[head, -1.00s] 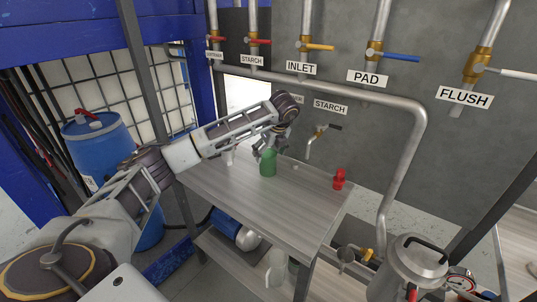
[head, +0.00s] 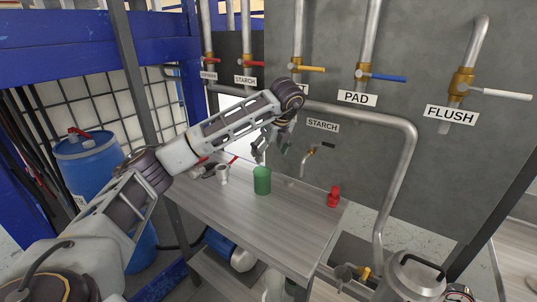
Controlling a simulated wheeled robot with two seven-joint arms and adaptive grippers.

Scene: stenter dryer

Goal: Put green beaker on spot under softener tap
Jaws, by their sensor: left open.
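The green beaker (head: 262,181) stands upright on the grey wood-grain table (head: 270,228), near its back edge. My left gripper (head: 268,157) is open and empty, just above and behind the beaker, apart from its rim as far as I can tell. No marked spot shows clearly. My right gripper is not in view.
A white cup (head: 222,175) and dark and red items stand left of the beaker. A grey pipe (head: 408,170) runs down the wall. The table's front middle is clear.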

